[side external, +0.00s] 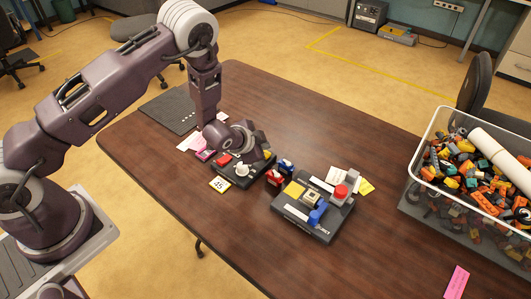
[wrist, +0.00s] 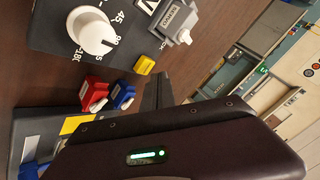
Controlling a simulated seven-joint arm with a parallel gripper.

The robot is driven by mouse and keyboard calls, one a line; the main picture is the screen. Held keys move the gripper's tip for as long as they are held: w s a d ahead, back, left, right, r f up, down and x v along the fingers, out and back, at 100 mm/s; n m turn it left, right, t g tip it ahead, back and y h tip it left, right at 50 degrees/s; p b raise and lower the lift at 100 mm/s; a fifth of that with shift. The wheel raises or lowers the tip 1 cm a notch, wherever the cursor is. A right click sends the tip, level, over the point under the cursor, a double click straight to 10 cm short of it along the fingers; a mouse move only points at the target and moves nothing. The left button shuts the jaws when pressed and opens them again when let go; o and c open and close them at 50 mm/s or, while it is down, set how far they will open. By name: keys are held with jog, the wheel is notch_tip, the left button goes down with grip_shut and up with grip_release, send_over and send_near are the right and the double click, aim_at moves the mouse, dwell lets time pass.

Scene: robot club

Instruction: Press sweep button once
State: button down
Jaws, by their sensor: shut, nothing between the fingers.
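A dark control box (side external: 240,172) on the table has a white knob (side external: 242,170) and a red part (side external: 223,160). In the wrist view the white knob (wrist: 93,33) has angle numbers beside it, and a grey part (wrist: 174,22) with a small, hard-to-read label sits at the box's edge. I cannot tell for sure which part is the sweep button. My gripper (side external: 263,152) is over the far side of this box and hides part of it. Its shut fingers (wrist: 157,92) show in the wrist view, holding nothing.
A second dark box (side external: 300,226) with a red round button (side external: 341,191), a blue part (side external: 317,214) and a yellow patch stands to the right. A clear bin (side external: 428,130) of bricks stands at the right.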

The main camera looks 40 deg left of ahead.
jog(key=shift+f, duration=0.1)
dwell(0.3)
jog(key=shift+f, duration=0.3)
